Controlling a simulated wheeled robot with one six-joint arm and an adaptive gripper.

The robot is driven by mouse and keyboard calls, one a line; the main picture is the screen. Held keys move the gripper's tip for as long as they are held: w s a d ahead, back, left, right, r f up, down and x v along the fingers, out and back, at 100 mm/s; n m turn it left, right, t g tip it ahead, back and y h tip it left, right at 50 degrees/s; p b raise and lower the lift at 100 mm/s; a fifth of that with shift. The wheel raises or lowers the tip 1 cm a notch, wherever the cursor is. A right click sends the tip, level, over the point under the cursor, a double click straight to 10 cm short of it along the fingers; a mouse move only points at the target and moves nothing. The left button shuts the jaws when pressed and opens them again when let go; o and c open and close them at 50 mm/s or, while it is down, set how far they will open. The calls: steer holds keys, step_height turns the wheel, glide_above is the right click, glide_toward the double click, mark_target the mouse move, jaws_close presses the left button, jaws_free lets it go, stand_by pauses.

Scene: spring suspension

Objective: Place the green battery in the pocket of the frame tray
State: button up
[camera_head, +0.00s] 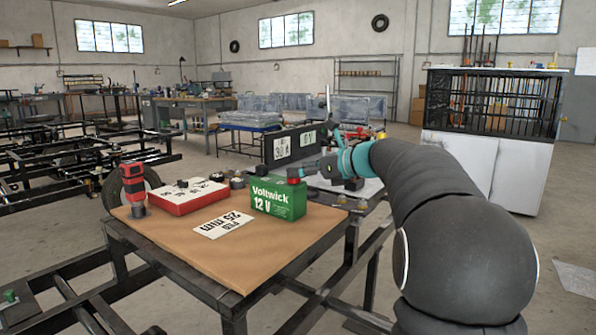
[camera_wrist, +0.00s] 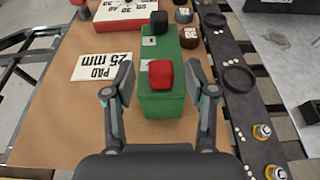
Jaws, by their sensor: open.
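The green battery (camera_head: 278,199), marked Voltwick 12 V, stands upright on the brown-topped table. In the wrist view the battery (camera_wrist: 172,106) shows from above, with a red terminal cap near me and a black one farther off. My gripper (camera_wrist: 160,72) is open, with one finger on each side of the battery's near end. I cannot tell whether the fingers touch it. In the head view my gripper (camera_head: 308,172) is at the battery's top right. I cannot clearly make out the frame tray or its pocket; a pale grey surface (camera_head: 357,188) behind the battery is partly hidden by my arm.
A red box (camera_head: 187,195) and a red-and-black drill (camera_head: 134,188) stand left of the battery. A white "PAD 25 mm" card (camera_head: 223,224) lies in front. A black labelled panel (camera_head: 281,148) stands behind.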

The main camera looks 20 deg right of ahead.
steer(key=p+v, duration=0.1)
steer(key=v, duration=0.9)
steer(key=shift+s+d, duration=0.15)
steer(key=shift+s, duration=0.05)
